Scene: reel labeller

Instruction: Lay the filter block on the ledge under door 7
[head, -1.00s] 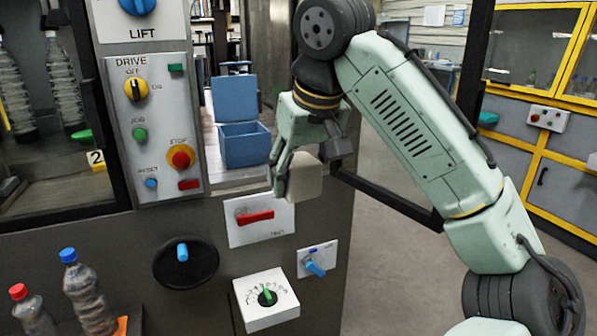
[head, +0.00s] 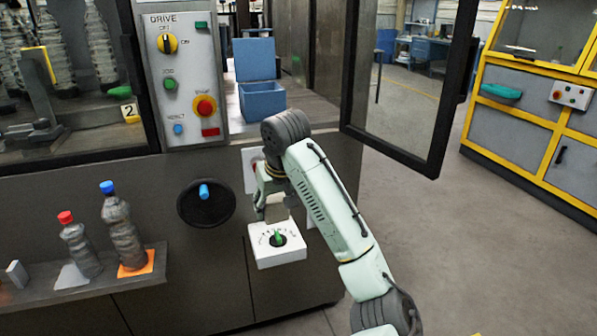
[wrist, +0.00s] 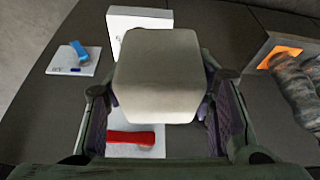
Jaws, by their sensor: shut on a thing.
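The filter block is a cream block (wrist: 157,75) with rounded edges, large in the middle of the wrist view. My gripper (head: 272,208) is shut on it, with a finger on each side. In the head view the block is mostly hidden by my gripper, just above the white dial box. No door marked 7 can be made out. A dark ledge (head: 30,296) runs along the machine front at the lower left, below a window marked 2 (head: 130,112).
Two capped bottles (head: 75,245) (head: 121,235) stand on the ledge. The white dial box (head: 277,255) with a green knob juts out under my gripper. A black handwheel (head: 206,203) is to its left. A framed glass door (head: 405,90) stands open at right. Floor on the right is clear.

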